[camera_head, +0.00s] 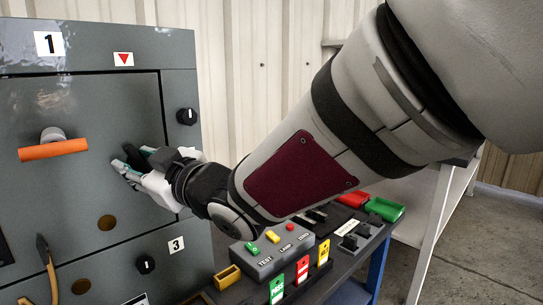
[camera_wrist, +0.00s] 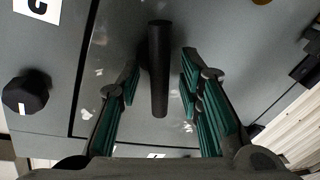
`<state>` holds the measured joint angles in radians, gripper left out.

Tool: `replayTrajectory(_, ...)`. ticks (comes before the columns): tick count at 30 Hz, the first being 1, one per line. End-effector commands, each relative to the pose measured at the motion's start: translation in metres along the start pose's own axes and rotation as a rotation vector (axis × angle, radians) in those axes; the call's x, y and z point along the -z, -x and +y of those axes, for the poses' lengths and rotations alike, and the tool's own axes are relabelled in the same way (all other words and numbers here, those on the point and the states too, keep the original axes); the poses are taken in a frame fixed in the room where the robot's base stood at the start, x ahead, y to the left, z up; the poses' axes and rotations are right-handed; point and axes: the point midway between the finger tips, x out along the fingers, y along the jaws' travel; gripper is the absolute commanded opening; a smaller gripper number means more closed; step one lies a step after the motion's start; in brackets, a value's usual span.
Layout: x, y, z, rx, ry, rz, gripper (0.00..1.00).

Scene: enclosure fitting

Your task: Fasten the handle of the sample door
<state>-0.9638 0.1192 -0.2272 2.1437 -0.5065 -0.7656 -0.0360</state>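The grey enclosure has a large door (camera_head: 80,110) at the left of the head view. A black bar handle (camera_wrist: 158,75) stands on the grey panel in the wrist view. My gripper (camera_head: 130,165) is at the right part of the door in the head view and hides most of what is there. In the wrist view my gripper (camera_wrist: 161,58) is open, with one teal-padded finger on each side of the black handle. Gaps show between the handle and both fingers. Whether this handle belongs to the sample door, I cannot tell.
An orange handle (camera_head: 53,149) sticks out at left. A black knob (camera_head: 187,116) is on the frame, another (camera_head: 145,264) lower down. A button box (camera_head: 265,249) and a red tray (camera_head: 352,199) are on the bench at right. A wooden-handled tool (camera_head: 47,265) hangs lower left.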

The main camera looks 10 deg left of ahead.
Motion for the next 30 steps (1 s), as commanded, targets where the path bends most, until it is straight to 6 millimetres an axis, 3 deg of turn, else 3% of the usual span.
replayTrajectory(5,0.0000,0.0002,0.0001,0.000,0.000,0.000,0.33)
replayTrajectory(9,0.0000,0.0003,0.0000,0.000,0.000,0.000,0.01)
replayTrajectory(10,0.0000,0.0003,-0.0003,0.001,0.000,0.000,0.00)
replayTrajectory(18,-0.0021,0.0003,-0.0011,-0.002,-0.045,0.008,0.00)
replayTrajectory(30,-0.0033,0.0002,-0.0018,-0.033,-0.422,0.082,0.00)
